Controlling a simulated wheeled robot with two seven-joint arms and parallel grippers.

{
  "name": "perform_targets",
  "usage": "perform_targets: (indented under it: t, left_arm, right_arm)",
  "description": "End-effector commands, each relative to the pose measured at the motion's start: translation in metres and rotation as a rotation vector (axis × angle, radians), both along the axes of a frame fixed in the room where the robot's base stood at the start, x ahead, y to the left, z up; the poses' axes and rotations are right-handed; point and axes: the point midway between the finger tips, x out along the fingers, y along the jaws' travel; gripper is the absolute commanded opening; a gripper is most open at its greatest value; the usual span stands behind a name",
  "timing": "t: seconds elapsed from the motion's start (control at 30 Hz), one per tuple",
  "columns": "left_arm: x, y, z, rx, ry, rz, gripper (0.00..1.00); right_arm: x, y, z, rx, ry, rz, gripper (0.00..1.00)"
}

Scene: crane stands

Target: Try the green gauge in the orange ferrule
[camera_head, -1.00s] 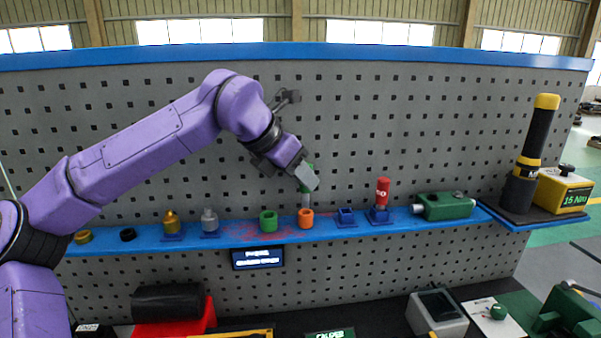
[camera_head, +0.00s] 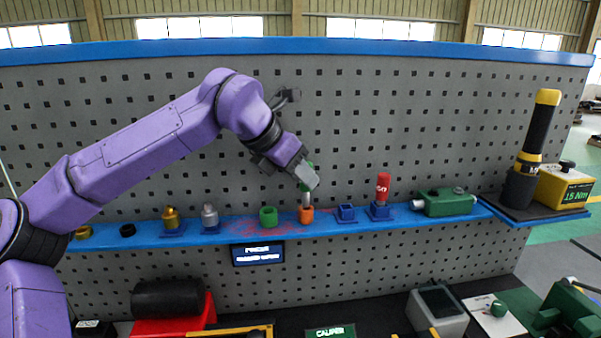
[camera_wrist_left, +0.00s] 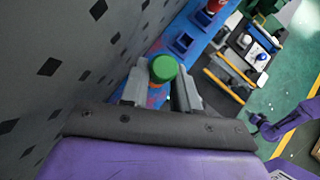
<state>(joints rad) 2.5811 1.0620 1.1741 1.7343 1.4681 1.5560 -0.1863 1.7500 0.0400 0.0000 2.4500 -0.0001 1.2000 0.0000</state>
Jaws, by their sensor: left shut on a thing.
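The green gauge has a green handle (camera_head: 309,170) and a silver pin (camera_head: 306,200). My left gripper (camera_head: 307,177) is shut on its handle, and the pin points down. The orange ferrule (camera_head: 306,215) stands on the blue shelf directly under the gauge. The pin's lower end is at the ferrule's top opening; I cannot tell whether it is inside or just above. My right gripper is not in view.
The blue shelf (camera_head: 235,231) runs along a pegboard (camera_head: 400,100).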

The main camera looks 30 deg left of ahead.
Motion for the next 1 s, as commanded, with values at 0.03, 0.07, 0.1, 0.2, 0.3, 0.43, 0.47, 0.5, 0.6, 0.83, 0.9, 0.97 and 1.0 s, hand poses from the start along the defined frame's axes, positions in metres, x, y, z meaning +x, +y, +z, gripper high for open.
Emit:
perform_targets:
  t: [0.03,0.07,0.1,0.2,0.3,0.43,0.47,0.5,0.6,0.83,0.9,0.97,1.0]
  left_arm:
    - [0.0,0.0,-0.001,0.0,-0.001,0.0,0.0]
    - [0.0,0.0,-0.002,0.0,-0.001,0.0,0.0]
    - [0.0,0.0,-0.002,0.0,-0.001,0.0,0.0]
    - [0.0,0.0,-0.004,0.0,-0.001,0.0,0.0]
    - [0.0,0.0,-0.005,0.0,-0.001,0.0,0.0]
    - [0.0,0.0,-0.007,0.0,-0.001,0.0,0.0]
    - [0.0,0.0,-0.008,0.0,-0.001,0.0,0.0]
    - [0.0,0.0,-0.008,0.0,-0.001,0.0,0.0]
    - [0.0,0.0,-0.01,0.0,-0.001,0.0,0.0]
    - [0.0,0.0,-0.013,0.0,-0.001,0.0,0.0]
    - [0.0,0.0,-0.014,0.0,-0.001,0.0,0.0]
    - [0.0,0.0,-0.015,0.0,-0.001,0.0,0.0]
    - [0.0,0.0,-0.016,0.0,-0.001,0.0,0.0]
  right_arm:
    - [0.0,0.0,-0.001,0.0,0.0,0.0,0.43]
    - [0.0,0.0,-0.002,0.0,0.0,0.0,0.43]
    - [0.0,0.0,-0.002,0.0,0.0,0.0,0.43]
    - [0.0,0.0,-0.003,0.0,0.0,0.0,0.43]
    - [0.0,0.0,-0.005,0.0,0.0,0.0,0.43]
    - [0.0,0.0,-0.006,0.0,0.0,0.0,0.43]
    - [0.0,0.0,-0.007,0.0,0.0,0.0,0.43]
    - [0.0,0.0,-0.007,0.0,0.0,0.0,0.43]
    - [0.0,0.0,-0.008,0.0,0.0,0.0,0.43]
    - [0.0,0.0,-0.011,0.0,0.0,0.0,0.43]
    - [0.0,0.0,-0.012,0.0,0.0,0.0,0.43]
    - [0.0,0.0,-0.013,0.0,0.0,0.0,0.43]
    - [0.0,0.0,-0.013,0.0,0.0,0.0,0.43]
